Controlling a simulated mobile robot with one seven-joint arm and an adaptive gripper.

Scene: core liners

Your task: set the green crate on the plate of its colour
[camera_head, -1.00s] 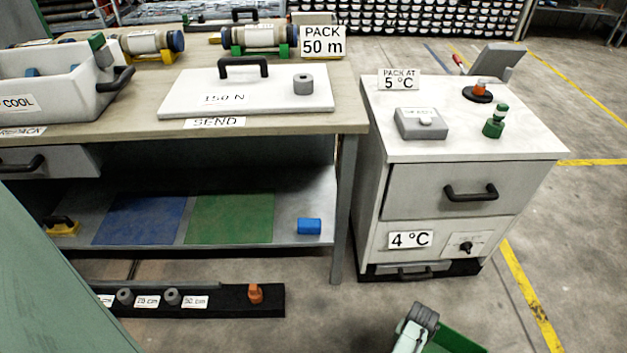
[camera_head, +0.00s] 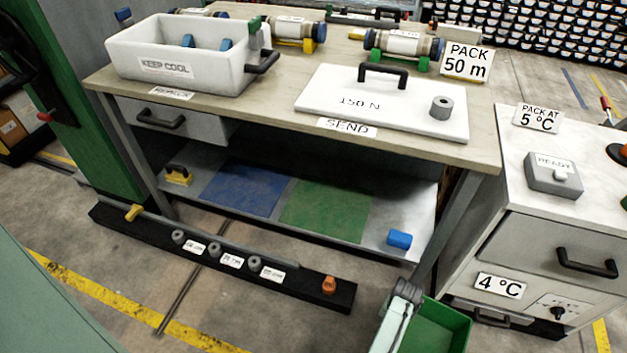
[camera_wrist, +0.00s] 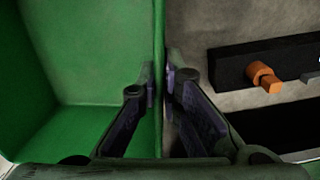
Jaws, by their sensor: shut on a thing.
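The green crate (camera_head: 446,326) is at the bottom of the head view, in front of the bench, and its lower part is cut off by the frame. My gripper (camera_head: 402,300) is at its left side. In the wrist view my gripper (camera_wrist: 160,90) is shut on one wall of the green crate (camera_wrist: 85,60), with a finger on each side of it. The crate's inside looks empty where it shows. The green plate (camera_head: 325,210) lies flat and bare on the bench's lower shelf, right of the blue plate (camera_head: 243,190).
A blue block (camera_head: 399,239) lies right of the green plate, and a yellow-handled thing (camera_head: 178,175) left of the blue plate. The bench top (camera_head: 270,120) overhangs the shelf. A black floor rail (camera_head: 200,262) with an orange knob (camera_head: 329,285) runs in front. A cabinet (camera_head: 530,240) stands right.

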